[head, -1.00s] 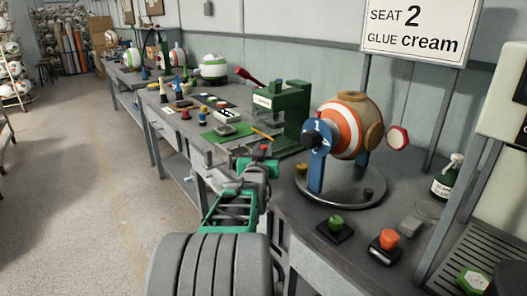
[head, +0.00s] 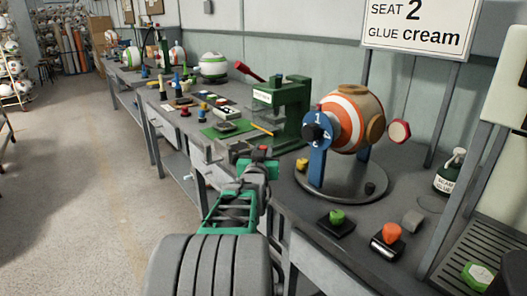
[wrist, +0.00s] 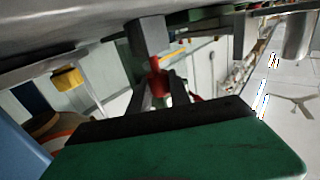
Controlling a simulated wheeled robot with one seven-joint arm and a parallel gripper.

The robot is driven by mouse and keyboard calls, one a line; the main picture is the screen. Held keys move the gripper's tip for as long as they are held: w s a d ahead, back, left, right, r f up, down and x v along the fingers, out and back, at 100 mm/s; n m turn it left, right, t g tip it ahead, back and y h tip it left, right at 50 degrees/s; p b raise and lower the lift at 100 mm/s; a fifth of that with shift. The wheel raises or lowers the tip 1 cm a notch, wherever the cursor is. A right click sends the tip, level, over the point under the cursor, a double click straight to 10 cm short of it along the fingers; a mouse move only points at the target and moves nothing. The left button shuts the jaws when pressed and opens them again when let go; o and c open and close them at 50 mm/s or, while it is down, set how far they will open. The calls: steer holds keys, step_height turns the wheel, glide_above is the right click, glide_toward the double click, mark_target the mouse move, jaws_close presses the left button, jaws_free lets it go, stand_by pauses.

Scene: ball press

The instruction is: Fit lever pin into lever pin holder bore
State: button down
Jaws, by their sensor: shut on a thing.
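My gripper (wrist: 160,90) shows in the wrist view as two dark fingers shut on a small red piece, which I take for the lever pin (wrist: 157,82). A grey block (wrist: 148,38) is directly above the red piece in that picture; I cannot tell whether they touch. In the head view my gripper (head: 258,158) is at the bench's front edge, in front of the green press (head: 283,112), with a red spot (head: 263,148) on top. The press has a red-handled lever (head: 248,71) at its upper left. I cannot make out the holder bore.
A striped ball (head: 352,122) stands on a round base to the right of the press. A green knob (head: 337,217) and an orange knob (head: 390,233) are at the front right. A green mat (head: 222,133) lies left of the press. Floor at left is clear.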

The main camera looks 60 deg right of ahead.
steer(key=shift+f+b, duration=1.25)
steer(key=shift+f, duration=0.1)
steer(key=c, duration=1.1)
jaws_free()
steer(key=p+v, duration=0.1)
steer(key=v, duration=0.6)
steer(key=shift+r, duration=0.2)
steer(key=shift+s+a+f, duration=0.1)
steer(key=shift+a, duration=0.3)
